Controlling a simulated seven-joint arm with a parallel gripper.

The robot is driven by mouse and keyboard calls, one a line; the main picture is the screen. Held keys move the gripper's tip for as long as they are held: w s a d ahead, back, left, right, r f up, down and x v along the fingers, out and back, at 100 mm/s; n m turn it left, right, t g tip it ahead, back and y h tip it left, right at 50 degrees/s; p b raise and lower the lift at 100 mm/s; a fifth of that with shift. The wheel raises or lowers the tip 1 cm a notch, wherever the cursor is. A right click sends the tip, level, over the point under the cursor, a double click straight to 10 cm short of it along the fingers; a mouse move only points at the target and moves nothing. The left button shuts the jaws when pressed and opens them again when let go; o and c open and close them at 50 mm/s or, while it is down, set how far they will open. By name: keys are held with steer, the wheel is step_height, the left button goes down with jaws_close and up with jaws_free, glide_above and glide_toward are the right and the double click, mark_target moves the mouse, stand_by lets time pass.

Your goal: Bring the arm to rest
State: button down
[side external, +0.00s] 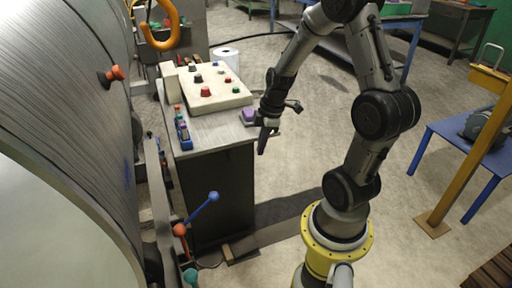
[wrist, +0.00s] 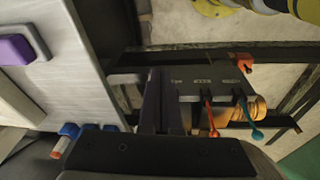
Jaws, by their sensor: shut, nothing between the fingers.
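My gripper (side external: 263,148) hangs with its fingers pointing down just off the right edge of the control cabinet (side external: 212,150) in the side view. Its fingers are shut and empty. In the wrist view the dark closed fingers (wrist: 160,100) show at the middle, with the light cabinet top (wrist: 75,75) to their left. My arm is bent, rising from the yellow base and coming down toward the cabinet's right side.
A purple button (side external: 248,116) sits at the cabinet's right edge, close to my gripper. Levers with blue (side external: 214,196) and orange (side external: 180,230) knobs stand low in front. A large drum (side external: 60,110) fills the left.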

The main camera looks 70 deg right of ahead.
steer(key=w+a+r+n+t, duration=0.3)
steer(key=a+r, duration=0.8)
steer(key=r, duration=0.2)
steer(key=s+a+r+m+t, duration=0.1)
steer(key=s+a+r+m, duration=0.1)
steer(key=s+a+r, duration=0.45)
steer(key=s+f+m, duration=0.2)
steer(key=s+m, duration=0.4)
steer(key=m, duration=0.2)
steer(key=shift+s+d+g, duration=0.15)
steer(key=shift+d+g, duration=0.15)
steer(key=shift+f, duration=0.1)
